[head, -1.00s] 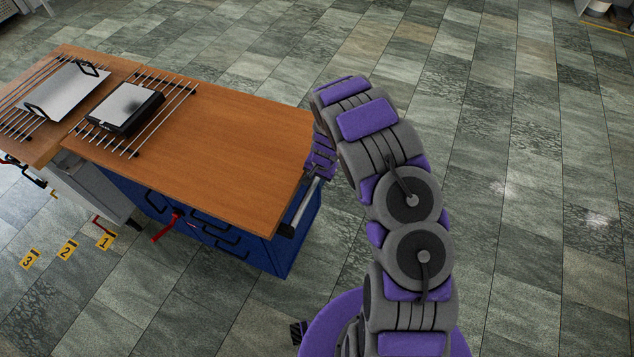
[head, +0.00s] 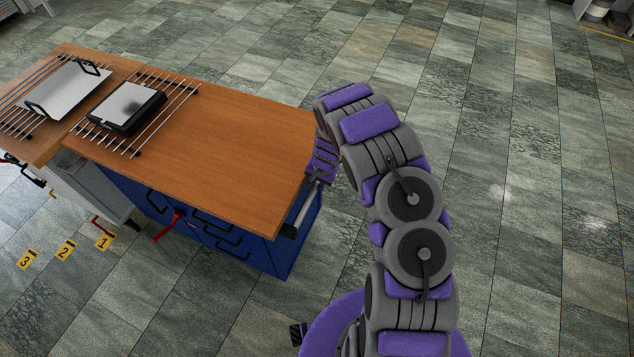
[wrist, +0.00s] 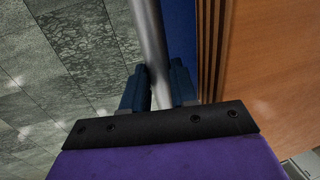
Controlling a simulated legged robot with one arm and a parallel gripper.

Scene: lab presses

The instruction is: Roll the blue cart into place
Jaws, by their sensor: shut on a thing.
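The blue cart (head: 262,252) with a wooden top (head: 225,150) stands at the left in the head view. Its near short end carries a grey push bar (head: 305,208). My gripper (head: 318,175) is at that bar, mostly hidden by my arm in the head view. In the wrist view my gripper (wrist: 160,88) has its two blue fingers on either side of the bar (wrist: 150,40), shut on it. The cart's wooden edge (wrist: 225,50) is just right of the fingers.
A grey cart (head: 95,185) with a wooden top stands end to end with the blue one. Metal racks, a silver tray (head: 68,90) and a black-framed device (head: 125,105) lie on top. Numbered yellow floor marks (head: 65,249) are at the lower left. The tiled floor at right is clear.

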